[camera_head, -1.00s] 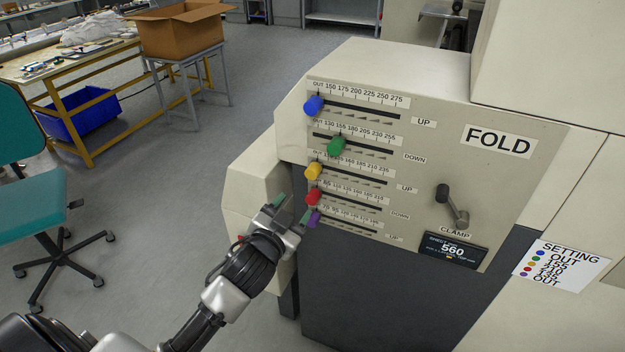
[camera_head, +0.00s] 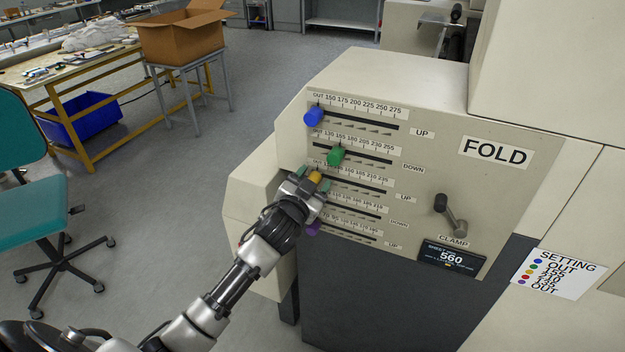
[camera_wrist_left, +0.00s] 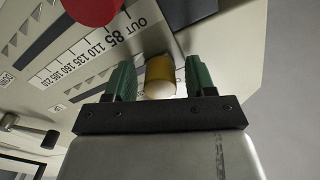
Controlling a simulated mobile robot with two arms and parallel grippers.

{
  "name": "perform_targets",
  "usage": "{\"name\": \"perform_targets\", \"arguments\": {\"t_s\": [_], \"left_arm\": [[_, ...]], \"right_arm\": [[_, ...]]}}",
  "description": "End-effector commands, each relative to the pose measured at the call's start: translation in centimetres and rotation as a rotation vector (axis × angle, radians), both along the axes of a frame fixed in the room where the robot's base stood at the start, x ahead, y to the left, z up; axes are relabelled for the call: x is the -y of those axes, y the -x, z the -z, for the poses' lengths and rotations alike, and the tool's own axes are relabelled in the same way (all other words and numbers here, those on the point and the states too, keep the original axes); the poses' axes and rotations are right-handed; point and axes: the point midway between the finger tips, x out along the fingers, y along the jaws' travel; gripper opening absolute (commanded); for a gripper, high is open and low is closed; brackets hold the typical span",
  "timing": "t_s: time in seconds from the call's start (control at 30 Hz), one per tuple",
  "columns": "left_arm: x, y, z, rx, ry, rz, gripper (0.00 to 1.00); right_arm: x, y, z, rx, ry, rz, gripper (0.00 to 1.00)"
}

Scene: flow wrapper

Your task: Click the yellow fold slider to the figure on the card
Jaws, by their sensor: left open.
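The yellow slider knob (camera_head: 315,177) is at the left, OUT end of its slot on the FOLD panel. My left gripper (camera_head: 313,180) is at this knob, with one green fingertip on each side of it. In the left wrist view the yellow knob (camera_wrist_left: 161,76) stands between the two open green fingers (camera_wrist_left: 160,82), with a small gap visible on the left side. The setting card (camera_head: 559,272) on the machine at right lists colour dots with figures; the yellow row's figure is too small to read surely. My right gripper is not in view.
The blue knob (camera_head: 314,117) and green knob (camera_head: 336,156) are on slots above. The red knob (camera_wrist_left: 92,8) shows in the left wrist view; the purple knob (camera_head: 313,229) is partly hidden below my gripper. A clamp lever (camera_head: 450,213) and display (camera_head: 453,258) are at right.

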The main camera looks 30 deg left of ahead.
Motion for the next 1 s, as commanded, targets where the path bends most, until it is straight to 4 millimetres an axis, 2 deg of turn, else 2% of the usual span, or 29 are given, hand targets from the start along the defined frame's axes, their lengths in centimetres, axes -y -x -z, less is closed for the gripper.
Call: {"name": "perform_targets", "arguments": {"t_s": [0.2, 0.57, 0.7, 0.77, 0.87, 1.0], "left_arm": [[0.0, 0.0, 0.0, 0.000, 0.000, 0.000, 0.55], [0.0, 0.0, 0.0, 0.000, 0.001, 0.000, 0.00], [0.3, 0.0, 0.1, 0.000, 0.002, 0.001, 0.00], [1.1, 0.0, 0.1, -0.001, 0.005, 0.002, 0.00], [3.4, -0.1, 0.2, -0.001, 0.009, 0.003, 0.00], [7.5, -0.3, 0.4, -0.001, 0.011, 0.004, 0.00]], "right_arm": [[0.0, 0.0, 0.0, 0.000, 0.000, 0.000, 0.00], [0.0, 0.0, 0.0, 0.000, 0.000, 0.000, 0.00], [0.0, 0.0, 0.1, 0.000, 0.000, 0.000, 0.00], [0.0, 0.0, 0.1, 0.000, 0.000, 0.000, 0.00], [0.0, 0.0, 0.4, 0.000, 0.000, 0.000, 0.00], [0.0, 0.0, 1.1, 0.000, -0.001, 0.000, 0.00]]}}
